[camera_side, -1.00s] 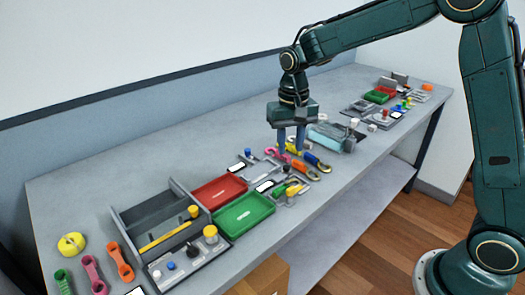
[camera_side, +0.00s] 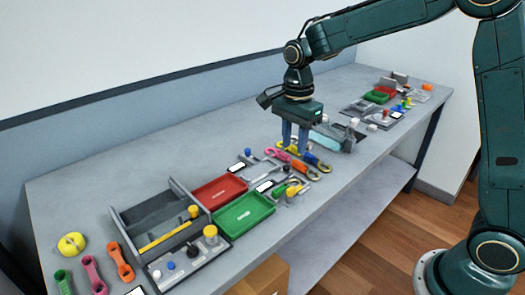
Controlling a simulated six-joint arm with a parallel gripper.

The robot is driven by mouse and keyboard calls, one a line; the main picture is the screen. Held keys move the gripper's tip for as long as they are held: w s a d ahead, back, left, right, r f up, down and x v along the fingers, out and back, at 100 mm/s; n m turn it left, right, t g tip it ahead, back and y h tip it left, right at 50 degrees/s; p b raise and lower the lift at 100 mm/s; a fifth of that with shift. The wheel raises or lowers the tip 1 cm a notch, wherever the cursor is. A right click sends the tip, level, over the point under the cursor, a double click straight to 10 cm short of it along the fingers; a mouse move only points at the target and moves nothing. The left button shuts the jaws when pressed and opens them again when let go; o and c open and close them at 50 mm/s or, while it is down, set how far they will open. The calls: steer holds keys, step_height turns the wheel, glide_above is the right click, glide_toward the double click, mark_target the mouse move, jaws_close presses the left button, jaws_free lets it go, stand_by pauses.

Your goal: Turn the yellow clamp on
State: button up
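My gripper (camera_side: 295,146) points down over the middle of the bench, with its two blue fingers apart and a gap between them. Small yellow parts (camera_side: 293,149) show just under and behind the fingertips, among pink, orange and blue pieces. A yellow-and-blue piece (camera_side: 318,164) lies to the right of the fingers. I cannot tell which yellow part is the yellow clamp, or whether the fingertips touch anything. The fingers hide part of this cluster.
A grey fixture with a light-blue cylinder (camera_side: 328,137) stands close right of the gripper. A red tray (camera_side: 218,190) and a green tray (camera_side: 244,212) lie left, beside a grey divided box (camera_side: 150,215). The bench's back strip (camera_side: 150,145) is clear.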

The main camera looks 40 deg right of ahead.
mark_target(291, 188)
steer(key=shift+f, duration=0.15)
steer(key=shift+f, duration=6.8)
jaws_close()
